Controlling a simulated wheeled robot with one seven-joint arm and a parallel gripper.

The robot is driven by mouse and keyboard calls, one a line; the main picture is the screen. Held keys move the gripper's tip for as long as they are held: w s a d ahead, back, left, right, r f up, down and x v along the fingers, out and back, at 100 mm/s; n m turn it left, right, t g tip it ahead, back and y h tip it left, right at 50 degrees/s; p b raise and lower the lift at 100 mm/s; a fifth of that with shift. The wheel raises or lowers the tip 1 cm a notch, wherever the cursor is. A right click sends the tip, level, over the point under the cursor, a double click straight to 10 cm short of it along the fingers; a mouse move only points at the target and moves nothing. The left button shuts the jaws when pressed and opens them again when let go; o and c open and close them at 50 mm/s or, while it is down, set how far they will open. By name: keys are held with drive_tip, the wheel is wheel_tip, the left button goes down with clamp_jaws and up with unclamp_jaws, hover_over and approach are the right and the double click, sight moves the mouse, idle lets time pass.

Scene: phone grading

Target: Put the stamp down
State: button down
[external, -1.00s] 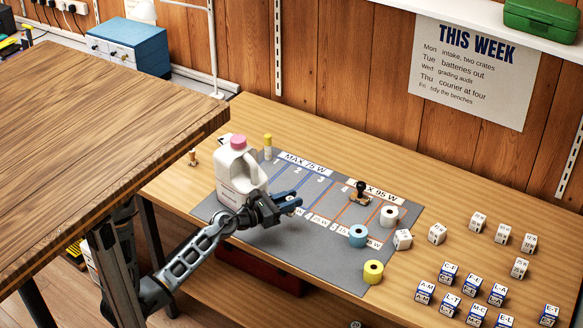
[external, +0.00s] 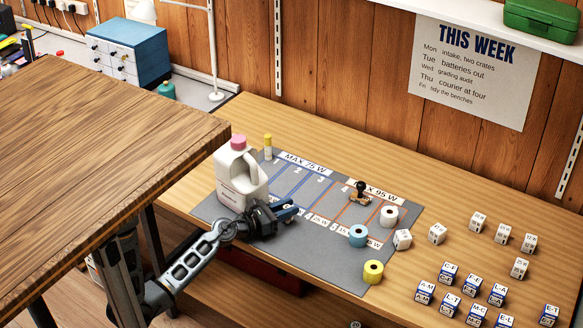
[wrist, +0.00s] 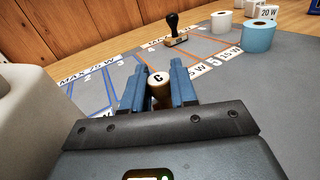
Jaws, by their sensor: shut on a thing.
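My gripper (external: 290,211) is low over the front of the grey mat, just right of the white jug (external: 230,190). In the wrist view the blue fingers (wrist: 158,88) are shut on a small wooden stamp (wrist: 158,80) with a dark letter on its round top. The stamp stands upright between them. Its lower end is hidden, so I cannot tell whether it touches the mat. Another stamp with a black handle (external: 361,189) stands at the back of the mat; it also shows in the wrist view (wrist: 173,25).
The grey mat (external: 330,265) has marked lanes. White (external: 389,216), blue (external: 358,235) and yellow rolls (external: 373,271) stand to the right, with several labelled cubes beyond. A brown tabletop (external: 100,160) is close at left.

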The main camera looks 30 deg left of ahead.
drive_tip(key=c, duration=0.9)
unclamp_jaws()
drive_tip(key=shift+f, duration=0.1)
drive_tip(key=shift+r, duration=0.2)
drive_tip(key=b+v, duration=0.1)
drive_tip(key=v, duration=0.9)
drive_tip(key=shift+s+f+b, duration=0.2)
drive_tip(key=shift+b, duration=0.15)
drive_tip(key=shift+v, duration=0.8)
drive_tip(key=shift+r, duration=0.15)
